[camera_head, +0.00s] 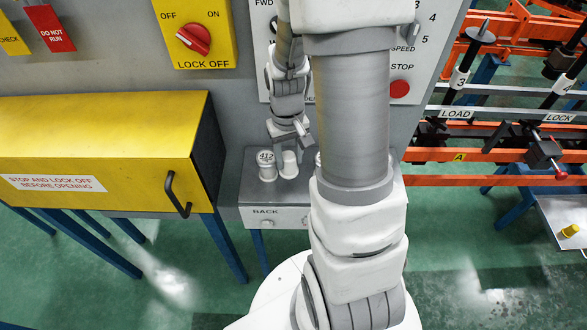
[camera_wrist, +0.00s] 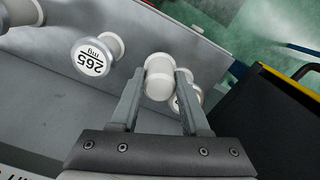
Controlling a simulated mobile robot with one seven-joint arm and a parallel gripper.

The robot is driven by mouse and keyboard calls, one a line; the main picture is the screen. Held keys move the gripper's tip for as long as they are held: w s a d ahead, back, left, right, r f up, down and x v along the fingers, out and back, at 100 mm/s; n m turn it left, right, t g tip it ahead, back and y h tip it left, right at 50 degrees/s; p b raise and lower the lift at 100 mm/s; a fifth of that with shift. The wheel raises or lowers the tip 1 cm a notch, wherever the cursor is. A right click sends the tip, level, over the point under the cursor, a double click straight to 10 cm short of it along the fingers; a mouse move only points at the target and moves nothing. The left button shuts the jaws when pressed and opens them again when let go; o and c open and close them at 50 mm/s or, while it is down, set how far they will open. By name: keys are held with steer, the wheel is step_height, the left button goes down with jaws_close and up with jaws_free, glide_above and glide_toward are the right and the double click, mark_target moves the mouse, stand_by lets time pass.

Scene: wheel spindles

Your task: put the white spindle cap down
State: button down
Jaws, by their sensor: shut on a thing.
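The white spindle cap (camera_wrist: 158,77) is between the two fingers of my gripper (camera_wrist: 165,74) in the wrist view. It is plain white with a rounded end. In the head view my gripper (camera_head: 290,143) points down over the small grey shelf marked BACK (camera_head: 291,193), with the white cap (camera_head: 289,166) below it. The cap is upright at the shelf top; I cannot tell whether it touches. A white cap marked 412 (camera_head: 266,165) stands close to its left.
A cap marked 265 (camera_wrist: 92,58) shows in the wrist view, and another is partly hidden behind a finger. The yellow cover (camera_head: 110,145) with its black handle is left of the shelf. Orange racks (camera_head: 490,155) are at the right. My arm hides the shelf's right part.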

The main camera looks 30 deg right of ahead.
steer(key=shift+f+b, duration=0.3)
steer(key=shift+f, duration=1.9)
steer(key=shift+f, duration=0.2)
steer(key=shift+c, duration=1.9)
jaws_free()
steer(key=shift+r, duration=0.1)
